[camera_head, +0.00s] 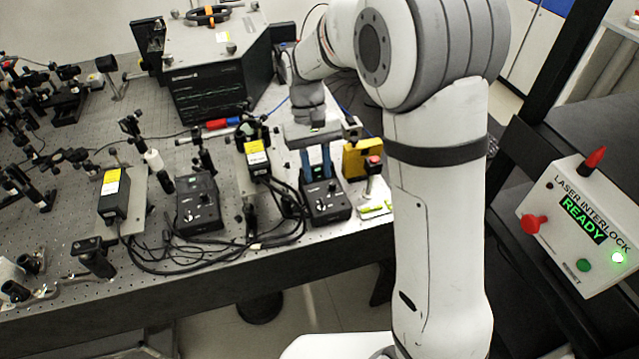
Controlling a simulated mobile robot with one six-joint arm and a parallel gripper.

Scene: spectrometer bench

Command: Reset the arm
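My white and grey arm (437,200) rises at the centre right and bends over toward the bench. My gripper (318,178) hangs from its far end, pointing down, with two blue fingers. The fingers are apart and I see nothing held between them. They are just above or in front of a black controller box (326,208) with knobs; I cannot tell whether they touch it. A small green-lit display shows between the fingers. My arm hides part of the bench's right end.
The perforated optical bench (205,262) carries another black controller (199,207), yellow-labelled black modules (113,193), loose cables (215,255) and a large dark-sided instrument (215,85). A yellow block (360,158) stands close right of my gripper. A laser interlock box (583,228) reading READY is at right.

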